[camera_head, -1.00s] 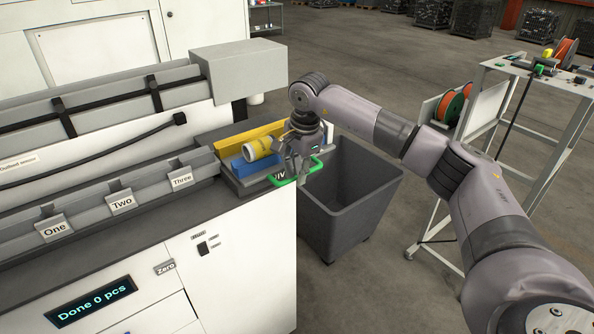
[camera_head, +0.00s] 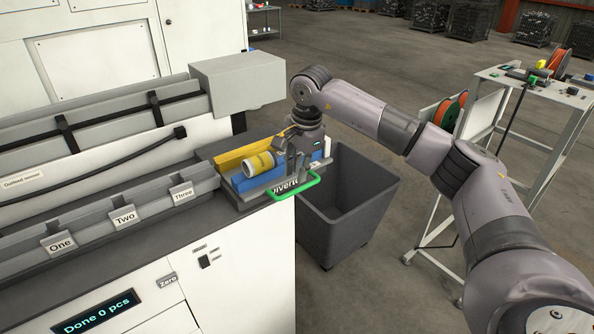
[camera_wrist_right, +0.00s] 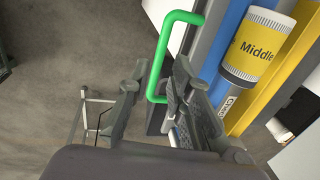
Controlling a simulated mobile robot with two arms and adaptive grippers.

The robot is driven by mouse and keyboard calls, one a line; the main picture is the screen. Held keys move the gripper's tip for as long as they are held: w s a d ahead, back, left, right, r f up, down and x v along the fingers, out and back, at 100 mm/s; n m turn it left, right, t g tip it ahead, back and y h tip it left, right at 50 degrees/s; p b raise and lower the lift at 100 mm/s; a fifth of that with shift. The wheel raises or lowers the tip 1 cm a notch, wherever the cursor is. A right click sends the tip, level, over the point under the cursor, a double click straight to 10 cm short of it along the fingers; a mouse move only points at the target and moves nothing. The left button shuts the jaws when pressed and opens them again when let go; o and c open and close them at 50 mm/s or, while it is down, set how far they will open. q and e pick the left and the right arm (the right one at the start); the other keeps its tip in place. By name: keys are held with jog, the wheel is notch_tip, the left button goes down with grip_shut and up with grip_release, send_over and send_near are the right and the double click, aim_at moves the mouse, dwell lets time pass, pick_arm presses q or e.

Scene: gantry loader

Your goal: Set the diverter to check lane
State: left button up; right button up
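The diverter's green handle (camera_head: 295,189) sticks out at the front right end of the machine's bench. A label partly reading "Diverter" (camera_head: 284,186) is behind it, cut by the handle and gripper. The handle also shows in the right wrist view (camera_wrist_right: 165,55). My right gripper (camera_head: 287,163) is above and just behind the handle. In the wrist view its fingers (camera_wrist_right: 157,100) are spread, with the handle's lower end close to the right finger; I cannot tell if they touch. My left gripper is out of view.
A yellow and white cylinder marked "Middle" (camera_wrist_right: 258,48) lies by the yellow guide (camera_head: 232,156) and a blue strip (camera_wrist_right: 222,55). A dark open bin (camera_head: 350,205) stands right of the bench. A wheeled metal stand (camera_head: 500,85) is farther right.

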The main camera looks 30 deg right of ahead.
notch_tip(320, 180, up, 14)
jog(key=s+p, duration=0.2)
jog(key=p, duration=0.5)
jog(key=shift+s+f, duration=0.15)
jog(key=shift+s, duration=0.15)
dwell(0.6)
jog(key=shift+d, duration=0.1)
notch_tip(320, 180, up, 12)
jog(key=s, duration=0.2)
dwell(0.4)
jog(key=shift+s+d+f, duration=0.1)
dwell(0.4)
